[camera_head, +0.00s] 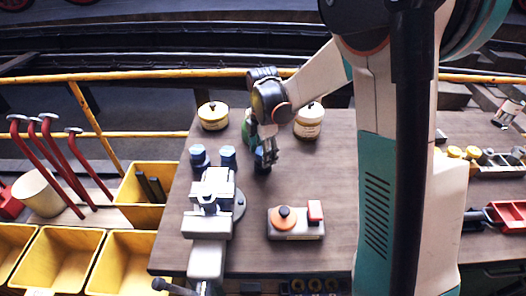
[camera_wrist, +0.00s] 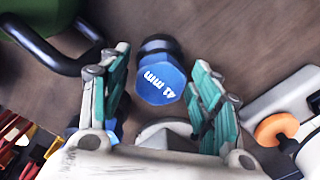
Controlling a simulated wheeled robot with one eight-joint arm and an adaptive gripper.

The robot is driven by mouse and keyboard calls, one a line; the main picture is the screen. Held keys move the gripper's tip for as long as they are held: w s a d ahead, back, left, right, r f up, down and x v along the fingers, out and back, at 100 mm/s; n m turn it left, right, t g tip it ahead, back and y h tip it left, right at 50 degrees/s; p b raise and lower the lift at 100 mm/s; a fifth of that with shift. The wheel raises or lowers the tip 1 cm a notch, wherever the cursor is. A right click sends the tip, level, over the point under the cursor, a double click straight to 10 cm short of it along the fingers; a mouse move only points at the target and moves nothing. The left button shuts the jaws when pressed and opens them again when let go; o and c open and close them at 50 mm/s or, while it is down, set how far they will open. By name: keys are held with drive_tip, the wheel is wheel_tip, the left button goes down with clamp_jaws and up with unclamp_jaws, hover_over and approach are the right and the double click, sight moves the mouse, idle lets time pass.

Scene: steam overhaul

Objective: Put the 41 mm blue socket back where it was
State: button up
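The blue 41 mm socket (camera_wrist: 160,80) stands on the wooden bench, its "41 mm" label facing my wrist camera and a dark part behind its blue face. In the head view the socket (camera_head: 262,168) is partly hidden below my gripper (camera_head: 266,152). In the wrist view my gripper (camera_wrist: 160,88) is open, with one green-padded finger on each side of the socket and a small gap to the left finger. The right finger is very close; I cannot tell whether it touches. Two more blue-topped pieces (camera_head: 198,155) (camera_head: 228,155) stand to the left, behind the vise.
A grey vise (camera_head: 209,196) is at the bench's left front. Two yellowish jars (camera_head: 213,116) (camera_head: 309,121) stand at the back. A green object with a dark handle (camera_wrist: 45,35) is close to my gripper. Yellow bins (camera_head: 60,258) are at left.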

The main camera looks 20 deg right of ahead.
drive_tip(key=shift+r, duration=0.15)
wheel_tip(320, 180, up, 12)
drive_tip(key=p, duration=0.4)
drive_tip(key=s+r+m+t, duration=0.3)
drive_tip(key=s+m, duration=0.7)
drive_tip(key=s, duration=0.1)
drive_tip(key=s+r+m+t, duration=0.4)
drive_tip(key=s+m, duration=0.6)
drive_tip(key=s, duration=0.2)
